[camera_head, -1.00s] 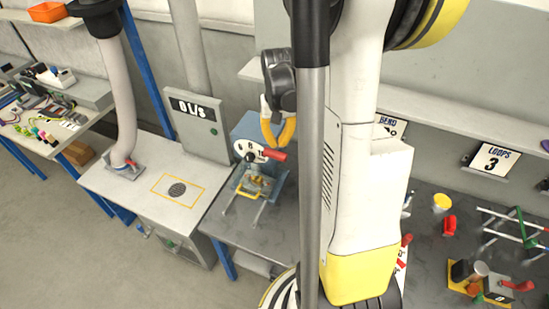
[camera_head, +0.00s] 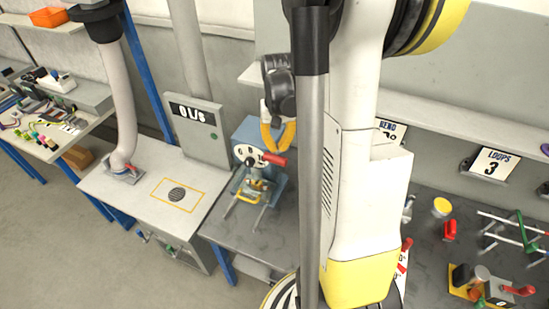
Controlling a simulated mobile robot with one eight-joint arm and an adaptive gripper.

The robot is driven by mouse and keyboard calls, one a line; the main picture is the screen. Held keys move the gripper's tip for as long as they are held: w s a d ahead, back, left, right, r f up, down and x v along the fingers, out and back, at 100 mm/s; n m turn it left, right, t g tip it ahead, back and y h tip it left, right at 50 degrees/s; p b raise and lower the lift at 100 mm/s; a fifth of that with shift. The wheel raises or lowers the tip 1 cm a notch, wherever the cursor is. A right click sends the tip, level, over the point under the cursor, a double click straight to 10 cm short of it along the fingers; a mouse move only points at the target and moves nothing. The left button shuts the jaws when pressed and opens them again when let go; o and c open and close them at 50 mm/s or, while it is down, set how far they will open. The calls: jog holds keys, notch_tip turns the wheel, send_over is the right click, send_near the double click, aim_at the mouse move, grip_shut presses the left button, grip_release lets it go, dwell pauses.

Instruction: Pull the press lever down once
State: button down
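The press (camera_head: 256,130) is a blue-grey machine with a white numbered dial on a grey bench. Its lever, with a red handle (camera_head: 273,159), points to the right from the dial. A yellow part (camera_head: 256,186) shows low in the press frame. My gripper (camera_head: 279,150), with yellow fingers, points down just above the red handle in the picture. Its fingertips come together, and nothing shows between them. I cannot tell whether they touch the handle or are apart from it in depth. My arm hides the area right of the press.
Left of the press stands a bench with a flow panel (camera_head: 197,128) reading 0 l/s and a grey hose (camera_head: 121,105). Right of my arm, a dark bench (camera_head: 440,262) holds a yellow-topped item, red parts and a rod frame. A wall shelf (camera_head: 460,128) runs behind.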

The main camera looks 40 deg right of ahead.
aim_at(276, 162)
jog(key=shift+f, duration=0.1)
dwell(0.3)
jog(key=shift+f+b, duration=1.1)
jog(key=shift+b, duration=0.05)
jog(key=shift+f, duration=0.15)
jog(key=shift+s+a+f+b, duration=0.25)
jog(key=shift+a+f+b, duration=0.4)
jog(key=shift+f+b, duration=0.3)
jog(key=shift+s+a+f+b, duration=0.1)
jog(key=shift+a+f+b, duration=0.15)
jog(key=shift+f+b, duration=0.35)
jog(key=shift+s+a+f+b, duration=0.1)
jog(key=shift+a+f+b, duration=0.1)
jog(key=shift+f+b, duration=0.35)
